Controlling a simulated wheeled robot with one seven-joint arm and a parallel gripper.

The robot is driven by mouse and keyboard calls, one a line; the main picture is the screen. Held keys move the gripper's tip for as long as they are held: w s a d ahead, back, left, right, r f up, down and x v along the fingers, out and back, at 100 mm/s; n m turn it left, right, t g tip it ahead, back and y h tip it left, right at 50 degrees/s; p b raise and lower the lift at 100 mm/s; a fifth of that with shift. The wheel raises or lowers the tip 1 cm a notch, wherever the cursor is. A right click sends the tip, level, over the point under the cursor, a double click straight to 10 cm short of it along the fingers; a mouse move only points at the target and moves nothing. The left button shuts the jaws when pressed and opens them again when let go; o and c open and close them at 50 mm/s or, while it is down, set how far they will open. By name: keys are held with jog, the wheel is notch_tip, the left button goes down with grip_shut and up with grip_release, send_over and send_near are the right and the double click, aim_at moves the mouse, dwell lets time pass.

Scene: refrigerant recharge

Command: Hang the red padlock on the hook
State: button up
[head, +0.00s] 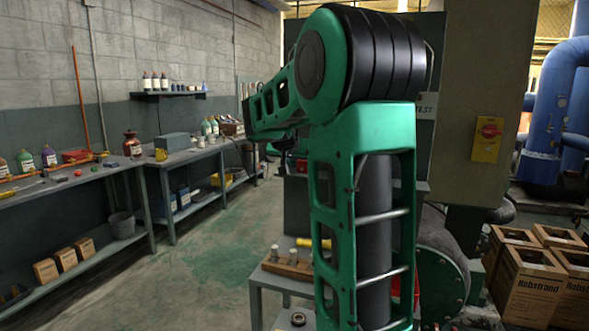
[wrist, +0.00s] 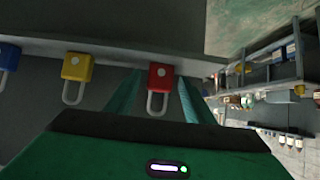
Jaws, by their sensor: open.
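The red padlock (wrist: 160,77) shows in the wrist view, its shackle toward the bottom of the picture, against a dark grey surface beside a pale ledge. My gripper (wrist: 160,82) is open, with one green finger on each side of the padlock in the picture. I cannot tell whether the fingers touch it. A yellow padlock (wrist: 77,67) and a partly cut-off blue padlock (wrist: 8,58) are to its left. In the head view my own arm hides the gripper and the red padlock. I cannot make out the hook in either view.
In the head view, a workbench (head: 190,154) runs along the left wall. A small stand (head: 274,283) is beside my arm. A red rotary switch on a yellow plate (head: 487,149) is at right. Cardboard boxes (head: 529,276) are stacked below. The floor (head: 200,262) at centre left is clear.

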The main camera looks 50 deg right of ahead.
jog(key=shift+c, duration=0.5)
jog(key=c, duration=0.8)
jog(key=shift+r, duration=0.15)
jog(key=shift+w+r, duration=0.1)
jog(key=shift+r, duration=0.65)
jog(key=shift+a, duration=0.1)
jog(key=s+a, duration=0.1)
jog(key=a, duration=0.1)
jog(key=s+a, duration=0.1)
jog(key=a, duration=0.2)
jog(key=s+a, duration=0.1)
jog(key=a, duration=0.1)
jog(key=shift+s+a, duration=0.1)
jog(key=shift+a, duration=0.25)
